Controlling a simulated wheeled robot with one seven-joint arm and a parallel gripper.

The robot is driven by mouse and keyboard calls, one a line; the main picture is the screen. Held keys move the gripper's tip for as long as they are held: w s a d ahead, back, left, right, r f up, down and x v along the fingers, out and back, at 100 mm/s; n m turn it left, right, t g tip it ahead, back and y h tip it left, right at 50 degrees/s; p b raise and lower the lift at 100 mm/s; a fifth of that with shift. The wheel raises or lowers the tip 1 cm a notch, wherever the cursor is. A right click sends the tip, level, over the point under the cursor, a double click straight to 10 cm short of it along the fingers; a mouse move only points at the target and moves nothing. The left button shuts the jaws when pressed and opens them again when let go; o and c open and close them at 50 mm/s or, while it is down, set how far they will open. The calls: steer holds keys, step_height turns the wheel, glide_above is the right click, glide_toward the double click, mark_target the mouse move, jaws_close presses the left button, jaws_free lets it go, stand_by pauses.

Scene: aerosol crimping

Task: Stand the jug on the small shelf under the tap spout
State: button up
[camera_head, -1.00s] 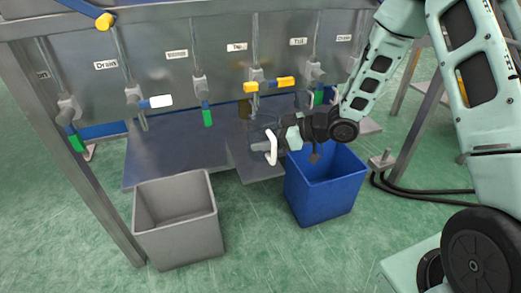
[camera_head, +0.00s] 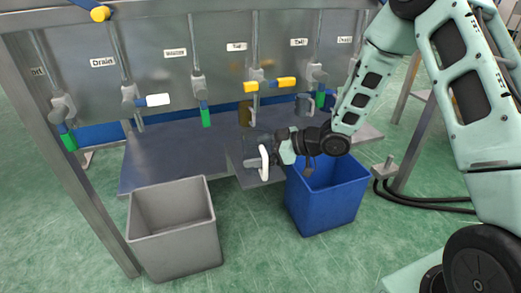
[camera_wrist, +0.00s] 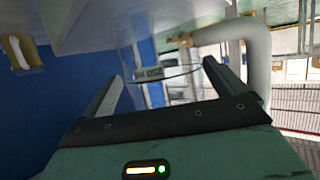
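The jug (camera_head: 252,150) is clear, with a white handle (camera_head: 264,162) facing the camera. It appears upright just above or on the small shelf (camera_head: 247,178); I cannot tell whether its base touches. My gripper (camera_head: 278,150) reaches it from the right and appears closed on its body. In the wrist view, the clear wall with a dark mark (camera_wrist: 148,74) lies between the fingers (camera_wrist: 163,88), and the white handle (camera_wrist: 257,50) is beyond the right finger. The tap with yellow handles (camera_head: 254,86) hangs above and behind the jug; its spout end is partly hidden.
A blue bin (camera_head: 325,205) stands directly under my forearm, right of the shelf. A grey bin (camera_head: 173,240) stands front left. Other valves with white (camera_head: 158,100) and green (camera_head: 206,117) handles hang along the metal panel. Black hoses (camera_head: 430,200) lie on the floor at right.

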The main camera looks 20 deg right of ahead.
steer(key=shift+r, duration=0.25)
steer(key=p+v, duration=0.5)
steer(key=v, duration=0.7)
steer(key=shift+p, duration=0.4)
